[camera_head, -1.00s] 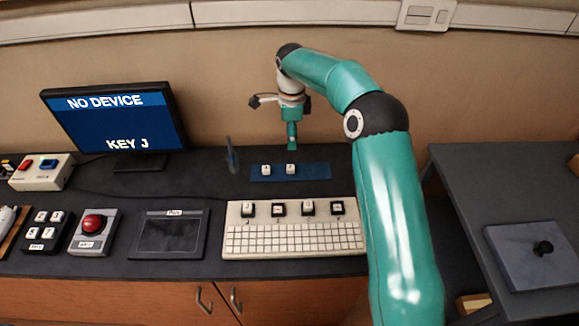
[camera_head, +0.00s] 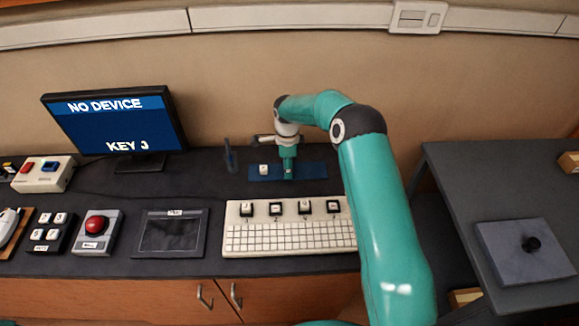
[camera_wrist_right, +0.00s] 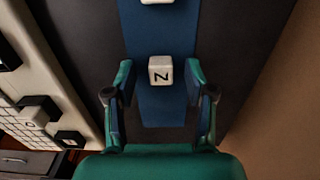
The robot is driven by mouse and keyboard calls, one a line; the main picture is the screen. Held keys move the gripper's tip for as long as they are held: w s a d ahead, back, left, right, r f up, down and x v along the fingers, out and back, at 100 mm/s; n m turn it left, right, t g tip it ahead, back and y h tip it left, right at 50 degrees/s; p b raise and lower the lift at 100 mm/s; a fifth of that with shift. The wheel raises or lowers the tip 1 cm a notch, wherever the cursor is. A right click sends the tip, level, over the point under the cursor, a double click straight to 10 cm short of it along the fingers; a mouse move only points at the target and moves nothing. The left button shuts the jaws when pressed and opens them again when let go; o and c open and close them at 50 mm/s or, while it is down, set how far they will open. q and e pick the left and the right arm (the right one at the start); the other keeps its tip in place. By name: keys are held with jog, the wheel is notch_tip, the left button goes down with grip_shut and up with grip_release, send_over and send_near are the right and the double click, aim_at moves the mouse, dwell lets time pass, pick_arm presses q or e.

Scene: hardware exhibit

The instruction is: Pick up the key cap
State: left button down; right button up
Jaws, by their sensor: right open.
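A white key cap (camera_wrist_right: 160,71) marked with a letter that looks like N or Z lies on the blue mat (camera_wrist_right: 150,115) in the right wrist view. A second white key cap (camera_head: 263,168) lies on the mat to its left in the head view; only its edge (camera_wrist_right: 157,2) shows at the top of the wrist view. My right gripper (camera_head: 288,176) is low over the mat. In the wrist view its open fingers (camera_wrist_right: 160,93) are spread to either side of the lettered cap, with gaps on both sides. My left gripper is not in view.
A keyboard (camera_head: 285,238) with several raised key caps stands in front of the mat. A dark upright holder (camera_head: 230,155) stands left of the mat. The monitor (camera_head: 115,125) reads "NO DEVICE" and "KEY J". The wall is close behind.

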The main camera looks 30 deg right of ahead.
jog(key=c, duration=0.8)
jog(key=shift+r, duration=0.1)
